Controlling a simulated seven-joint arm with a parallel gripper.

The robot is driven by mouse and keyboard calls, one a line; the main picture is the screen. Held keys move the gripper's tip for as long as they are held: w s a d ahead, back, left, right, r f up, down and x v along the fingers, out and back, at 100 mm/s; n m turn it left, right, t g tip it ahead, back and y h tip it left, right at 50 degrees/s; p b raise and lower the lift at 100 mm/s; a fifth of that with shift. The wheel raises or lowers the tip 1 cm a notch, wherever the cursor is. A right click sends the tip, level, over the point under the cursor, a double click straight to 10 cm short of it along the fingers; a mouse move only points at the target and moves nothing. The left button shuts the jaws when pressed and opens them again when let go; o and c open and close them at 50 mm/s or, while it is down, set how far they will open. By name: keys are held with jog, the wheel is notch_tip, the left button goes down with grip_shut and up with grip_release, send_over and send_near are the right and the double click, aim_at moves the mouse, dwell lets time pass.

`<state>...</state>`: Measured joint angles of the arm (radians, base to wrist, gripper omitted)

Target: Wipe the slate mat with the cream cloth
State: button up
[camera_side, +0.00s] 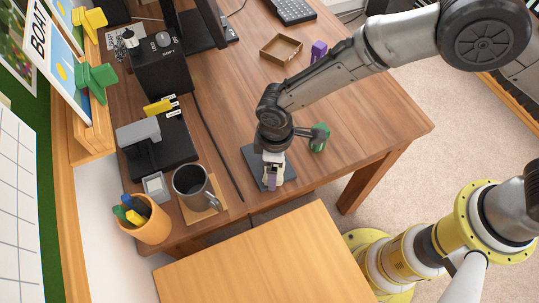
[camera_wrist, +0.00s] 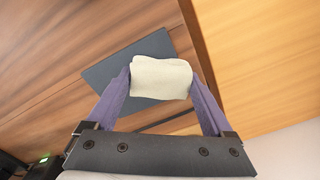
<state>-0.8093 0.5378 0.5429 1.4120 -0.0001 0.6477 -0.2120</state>
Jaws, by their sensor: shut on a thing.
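The slate mat (camera_wrist: 100,74) is a dark flat sheet on the wooden desk; it also shows in the side view (camera_side: 252,157), partly covered by my arm. The cream cloth (camera_wrist: 160,80) is a folded pad between the two purple fingers of my gripper (camera_wrist: 160,88), which is shut on it. In the wrist view the cloth overlaps the mat. In the side view my gripper (camera_side: 271,178) points down over the mat, and little of the cloth can be made out. I cannot tell whether the cloth touches the mat.
A green object (camera_side: 320,137) stands right of the mat. A dark mug (camera_side: 194,187) on a coaster and an orange pen cup (camera_side: 144,220) are to the left. A black cable (camera_side: 213,140) runs left of the mat. A wooden tray (camera_side: 281,48) and a purple object (camera_side: 318,51) lie farther back.

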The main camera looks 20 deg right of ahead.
jog(key=shift+s+r, duration=0.1)
jog(key=shift+r, duration=4)
jog(key=shift+r, duration=0.1)
jog(key=shift+r, duration=0.3)
notch_tip(320, 180, up, 4)
jog(key=w+d+m, duration=0.3)
jog(key=d+m, duration=0.3)
jog(key=d, duration=1.1)
jog(key=w+d+m, duration=0.4)
jog(key=d+m, duration=0.2)
jog(key=d, duration=1.1)
notch_tip(320, 180, down, 7)
